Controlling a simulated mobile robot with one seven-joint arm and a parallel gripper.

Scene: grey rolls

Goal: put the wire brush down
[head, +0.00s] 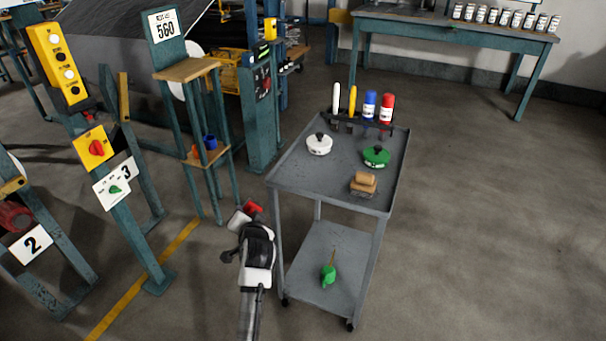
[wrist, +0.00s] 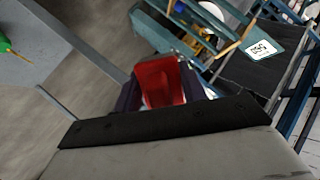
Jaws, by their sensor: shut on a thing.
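My gripper (head: 248,212) is shut on a red thing, apparently the wire brush (wrist: 160,82). Its red part shows between the dark fingers in the wrist view, and no bristles can be made out. In the head view a small red part of the wire brush (head: 253,208) shows at the fingertips. My gripper is just left of the grey cart (head: 300,178), apart from it, beside the near left leg and over the floor.
A green-handled tool (head: 328,275) lies on the lower shelf. A teal stand (head: 187,70) is at left. The cart top's near left is clear.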

